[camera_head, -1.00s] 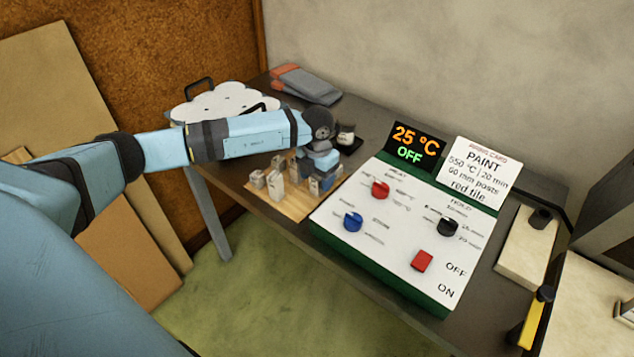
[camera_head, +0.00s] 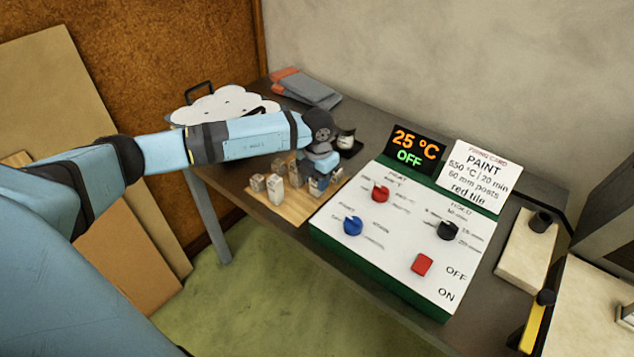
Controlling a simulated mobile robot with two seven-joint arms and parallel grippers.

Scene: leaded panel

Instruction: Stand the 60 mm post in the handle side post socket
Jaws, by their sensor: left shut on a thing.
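My left gripper (camera_head: 318,182) points down over the wooden board (camera_head: 287,208), among several small pale posts. It is shut on a post, but its own fingers mostly hide that post. Other posts stand on the board to the left of the gripper, such as a whitish post (camera_head: 276,190) and a shorter one (camera_head: 257,183). I cannot tell their lengths. A pale slab (camera_head: 525,250) with a dark round piece (camera_head: 540,221) lies at the right; no socket can be made out on it. My right gripper is not in view.
A control panel (camera_head: 400,235) with knobs and a red switch stands right of the board. Its display (camera_head: 416,150) reads 25 °C, OFF. A firing card (camera_head: 475,175) says 60 mm posts. A white scalloped tray (camera_head: 225,104), gloves (camera_head: 305,88) and a small jar (camera_head: 346,138) are behind.

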